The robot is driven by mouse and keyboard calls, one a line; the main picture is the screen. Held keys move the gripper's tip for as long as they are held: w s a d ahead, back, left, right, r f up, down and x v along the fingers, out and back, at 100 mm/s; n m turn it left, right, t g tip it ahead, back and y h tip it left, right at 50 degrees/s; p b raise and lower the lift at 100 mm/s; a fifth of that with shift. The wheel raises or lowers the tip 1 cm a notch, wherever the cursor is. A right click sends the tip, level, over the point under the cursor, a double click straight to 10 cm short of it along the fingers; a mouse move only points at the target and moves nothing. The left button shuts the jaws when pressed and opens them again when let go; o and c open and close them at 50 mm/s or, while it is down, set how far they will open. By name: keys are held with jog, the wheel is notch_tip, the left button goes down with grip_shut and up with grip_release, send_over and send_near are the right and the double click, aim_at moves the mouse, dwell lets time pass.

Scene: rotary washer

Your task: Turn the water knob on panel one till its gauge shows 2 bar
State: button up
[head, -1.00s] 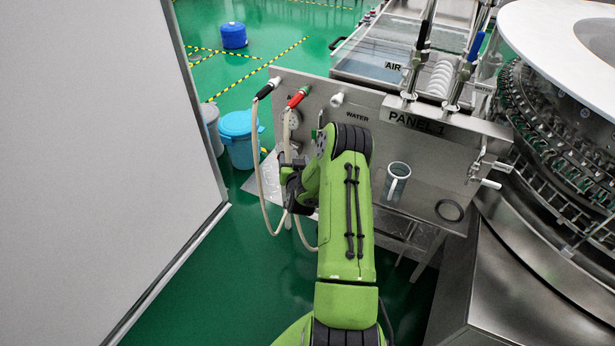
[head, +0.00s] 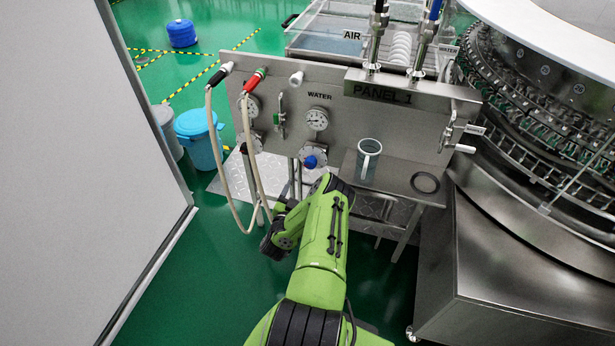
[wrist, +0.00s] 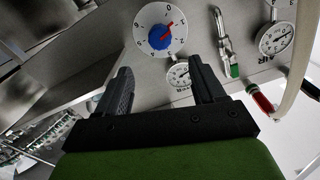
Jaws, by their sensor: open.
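Panel one (head: 385,93) is a steel board labelled PANEL 1. Under its WATER label is a round white gauge (head: 317,119), too small to read the needle. Below it is the water knob (head: 311,161), blue on a pale dial. In the wrist view the picture is turned over: the knob (wrist: 159,39) has a numbered dial and a red pointer aimed up-right, and the gauge (wrist: 179,75) is partly covered by a finger. My gripper (wrist: 163,78) is open and empty, apart from the knob. In the head view my dark gripper (head: 276,235) is below and left of it.
A green-handled valve (head: 280,119) and looping hoses (head: 215,165) are to the left. The rotary washer (head: 520,110) is at right, a pale wall (head: 80,180) at left.

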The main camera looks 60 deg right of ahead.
aim_at(310, 165)
jog(key=d+b, duration=0.2)
jog(key=d, duration=0.1)
jog(key=w+d+b, duration=0.1)
jog(key=d+b, duration=0.1)
jog(key=d, duration=0.2)
jog(key=d+b, duration=0.2)
jog(key=d, duration=0.1)
jog(key=shift+w+d+f+b, duration=0.15)
jog(key=shift+w+d+b, duration=0.15)
jog(key=shift+d, duration=0.25)
jog(key=shift+r, duration=0.2)
jog(key=shift+c, duration=0.2)
jog(key=c, duration=1)
jog(key=shift+m, duration=0.3)
